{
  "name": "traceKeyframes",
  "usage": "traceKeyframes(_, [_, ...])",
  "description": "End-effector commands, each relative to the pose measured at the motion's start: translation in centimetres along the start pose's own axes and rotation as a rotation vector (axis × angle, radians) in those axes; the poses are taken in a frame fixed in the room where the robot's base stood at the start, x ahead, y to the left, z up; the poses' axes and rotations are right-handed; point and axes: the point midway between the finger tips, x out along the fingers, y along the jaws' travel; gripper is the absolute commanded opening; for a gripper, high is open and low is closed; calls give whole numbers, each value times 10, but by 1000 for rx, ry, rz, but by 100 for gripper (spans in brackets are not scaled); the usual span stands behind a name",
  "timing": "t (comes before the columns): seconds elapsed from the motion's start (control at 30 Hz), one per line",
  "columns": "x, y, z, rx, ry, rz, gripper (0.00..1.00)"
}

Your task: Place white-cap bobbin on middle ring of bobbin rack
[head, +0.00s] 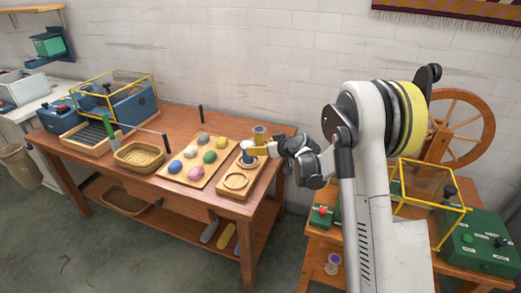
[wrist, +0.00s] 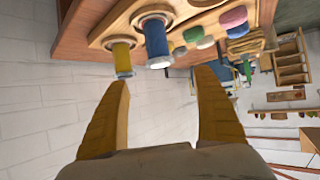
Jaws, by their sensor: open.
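The bobbin rack (head: 232,194) is a pale wooden board at the right end of the long table, with an empty ring (head: 236,181) at its near end. A blue bobbin with a white cap (wrist: 157,40) stands upright at the rack's middle place; it also shows in the head view (head: 247,158). Its base is too small to tell how it sits in the ring. A yellow bobbin with a greyish cap (wrist: 121,55) stands at the far place. My gripper (wrist: 166,80) is open and empty, its fingertips just off the blue bobbin's cap end, touching nothing visible.
A tray (head: 205,177) of coloured wool balls lies left of the rack, with a round basket (head: 139,154) beyond. A purple bobbin (head: 333,263) with pale ends stands low by the right-hand stand. The wall is close behind the table.

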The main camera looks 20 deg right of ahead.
Motion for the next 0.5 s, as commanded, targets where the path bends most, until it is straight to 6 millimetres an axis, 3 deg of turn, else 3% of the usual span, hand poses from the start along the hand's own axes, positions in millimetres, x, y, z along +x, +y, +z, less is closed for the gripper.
traceKeyframes(0.17, [-36,-20,-21,17,-39,-4,78])
traceKeyframes(0.33, [-112,-62,-47,58,-132,6,78])
traceKeyframes(0.5, [-200,-106,-47,104,-229,41,78])
